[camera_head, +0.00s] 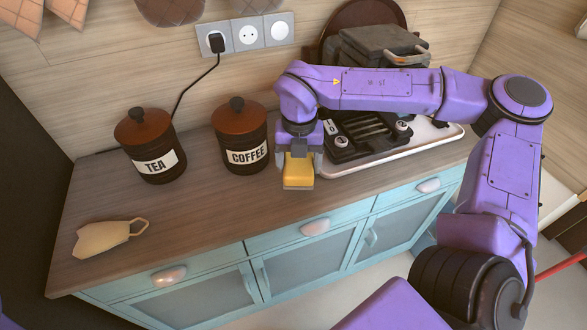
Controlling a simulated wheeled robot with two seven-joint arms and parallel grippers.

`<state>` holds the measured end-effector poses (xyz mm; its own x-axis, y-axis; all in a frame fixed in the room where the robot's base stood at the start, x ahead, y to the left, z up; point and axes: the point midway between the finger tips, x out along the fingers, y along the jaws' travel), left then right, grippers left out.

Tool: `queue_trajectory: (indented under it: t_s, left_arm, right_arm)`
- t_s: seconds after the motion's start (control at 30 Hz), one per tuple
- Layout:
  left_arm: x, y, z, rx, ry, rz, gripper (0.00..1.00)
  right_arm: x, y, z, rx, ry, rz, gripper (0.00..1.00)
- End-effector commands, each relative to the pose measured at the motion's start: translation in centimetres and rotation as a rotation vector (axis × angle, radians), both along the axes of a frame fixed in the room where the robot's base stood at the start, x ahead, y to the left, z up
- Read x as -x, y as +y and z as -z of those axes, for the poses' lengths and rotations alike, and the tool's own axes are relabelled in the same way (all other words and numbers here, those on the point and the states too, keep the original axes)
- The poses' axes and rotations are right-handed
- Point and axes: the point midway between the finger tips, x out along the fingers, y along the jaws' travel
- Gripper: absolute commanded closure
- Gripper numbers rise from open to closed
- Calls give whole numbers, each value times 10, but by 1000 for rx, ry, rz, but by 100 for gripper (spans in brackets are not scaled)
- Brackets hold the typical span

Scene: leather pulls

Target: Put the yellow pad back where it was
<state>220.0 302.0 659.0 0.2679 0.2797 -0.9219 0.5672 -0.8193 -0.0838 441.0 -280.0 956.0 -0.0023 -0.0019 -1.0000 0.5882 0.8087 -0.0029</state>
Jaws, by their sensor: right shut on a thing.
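The yellow pad (299,168) is held in my right gripper (299,184), which points down over the front part of the wooden counter (200,205). The fingers sit on either side of the pad, and the gripper covers its upper part. I cannot tell whether the pad's lower edge touches the counter. My left gripper is not in view.
A pale tan item with a loop (104,238) lies at the counter's left front. The tea jar (150,145) and coffee jar (241,135) stand behind. An opened appliance (370,125) on a white tray (452,131) sits right of the gripper. The left front counter is mostly clear.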

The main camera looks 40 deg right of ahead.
Motion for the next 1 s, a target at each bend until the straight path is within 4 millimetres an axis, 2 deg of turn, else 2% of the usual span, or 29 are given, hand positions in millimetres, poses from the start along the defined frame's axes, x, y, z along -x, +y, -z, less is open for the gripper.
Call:
queue_trajectory:
  t_s: [0.17,0.33,0.57,0.6,0.63,0.87,1.0]
  left_arm:
    - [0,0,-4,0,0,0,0]
    - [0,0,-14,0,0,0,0]
    - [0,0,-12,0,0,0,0]
    - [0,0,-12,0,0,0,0]
    - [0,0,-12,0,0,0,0]
    - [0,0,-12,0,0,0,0]
    - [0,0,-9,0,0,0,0]
  right_arm:
    - [-15,3,19,2,3,1,48]
    - [-15,2,45,0,3,0,48]
    - [-15,2,50,1,-2,1,48]
    - [-15,2,50,1,0,1,11]
    - [-15,2,50,1,0,1,1]
    - [-16,2,49,1,-2,1,0]
    - [-17,2,32,1,-7,1,0]
